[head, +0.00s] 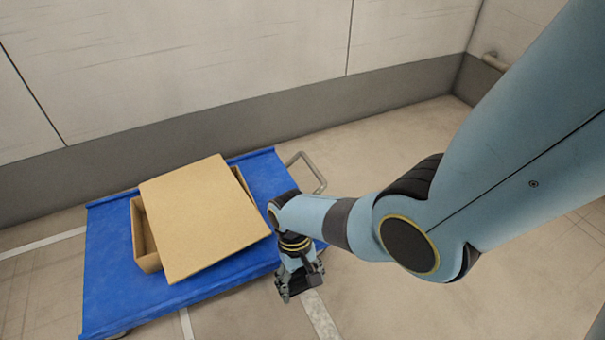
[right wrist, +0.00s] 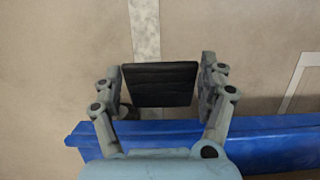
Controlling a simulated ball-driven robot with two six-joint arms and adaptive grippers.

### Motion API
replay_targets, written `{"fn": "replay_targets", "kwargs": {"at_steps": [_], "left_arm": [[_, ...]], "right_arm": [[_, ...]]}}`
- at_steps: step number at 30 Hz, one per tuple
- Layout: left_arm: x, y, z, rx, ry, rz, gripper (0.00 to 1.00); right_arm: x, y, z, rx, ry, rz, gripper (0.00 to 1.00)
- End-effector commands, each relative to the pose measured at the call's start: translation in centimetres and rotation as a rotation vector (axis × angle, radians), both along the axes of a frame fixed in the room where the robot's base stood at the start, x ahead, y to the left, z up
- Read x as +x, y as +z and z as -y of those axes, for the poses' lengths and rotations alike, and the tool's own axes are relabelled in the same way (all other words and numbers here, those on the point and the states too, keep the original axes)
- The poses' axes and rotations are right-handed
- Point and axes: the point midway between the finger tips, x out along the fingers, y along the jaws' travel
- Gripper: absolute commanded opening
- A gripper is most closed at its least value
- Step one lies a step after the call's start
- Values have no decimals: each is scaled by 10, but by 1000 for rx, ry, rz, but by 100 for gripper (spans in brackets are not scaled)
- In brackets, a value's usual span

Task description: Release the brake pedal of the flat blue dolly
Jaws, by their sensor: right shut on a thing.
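The flat blue dolly (head: 105,270) stands on the floor at the left of the head view, and its edge crosses the lower part of the right wrist view (right wrist: 265,127). The brake pedal (right wrist: 160,85) is a black ribbed plate just beyond that edge. My right gripper (head: 299,286) is at the dolly's right front end, pointing down. In the right wrist view its two fingers lie on both sides of the pedal, shut on it. The pedal's mount is mostly hidden. My left gripper is not in view.
An open cardboard box (head: 144,238) stands on the dolly, with a tilted cardboard sheet (head: 203,215) across its top. A grey metal handle (head: 318,177) rises at the dolly's right end. A wall with a dark base (head: 290,118) runs behind. Floor to the right is clear.

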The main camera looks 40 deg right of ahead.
Motion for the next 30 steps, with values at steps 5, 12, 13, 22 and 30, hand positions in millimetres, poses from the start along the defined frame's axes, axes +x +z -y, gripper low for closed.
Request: {"fn": "replay_targets", "kwargs": {"at_steps": [5,12,13,22,30], "left_arm": [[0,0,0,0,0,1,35],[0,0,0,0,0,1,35],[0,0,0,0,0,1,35],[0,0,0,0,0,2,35],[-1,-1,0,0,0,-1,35]], "right_arm": [[0,0,0,2,0,-8,18],[0,0,0,2,0,-7,18],[0,0,0,2,0,-7,79],[0,0,0,1,0,-6,100],[2,6,1,1,0,-5,100]]}}
